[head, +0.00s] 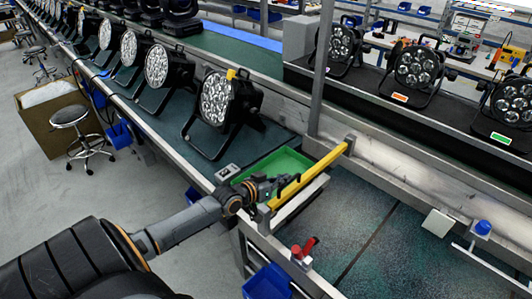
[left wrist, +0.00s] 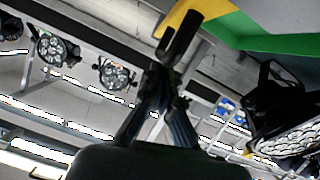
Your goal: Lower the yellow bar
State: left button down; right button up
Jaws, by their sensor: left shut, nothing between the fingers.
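The yellow bar (head: 312,174) runs across the conveyor line, from a near metal post to a metal bracket at the far side. It looks roughly level. My left gripper (head: 286,184) is at the bar's near half, on its left side, with its dark fingers shut and empty. I cannot tell whether they touch the bar. In the left wrist view the fingers (left wrist: 180,38) are close together, with a piece of the yellow bar (left wrist: 184,14) just beyond them. My right gripper is not in view.
A green tray (head: 262,167) lies just left of the bar. A par can (head: 216,97) stands on the belt behind it, with several more in a row. More par cans (head: 417,67) stand on the right-hand line. A red switch (head: 304,248) is near the front; the belt (head: 365,220) right of the bar is mostly clear.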

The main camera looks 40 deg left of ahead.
pick_arm(q)
jog(key=r, duration=0.1)
jog(key=r+p, duration=0.1)
jog(key=r, duration=0.1)
jog(key=shift+w+a, duration=0.15)
jog(key=shift+a, duration=0.05)
jog(key=b+v, duration=0.1)
jog(key=v, duration=0.9)
jog(key=shift+a, duration=0.2)
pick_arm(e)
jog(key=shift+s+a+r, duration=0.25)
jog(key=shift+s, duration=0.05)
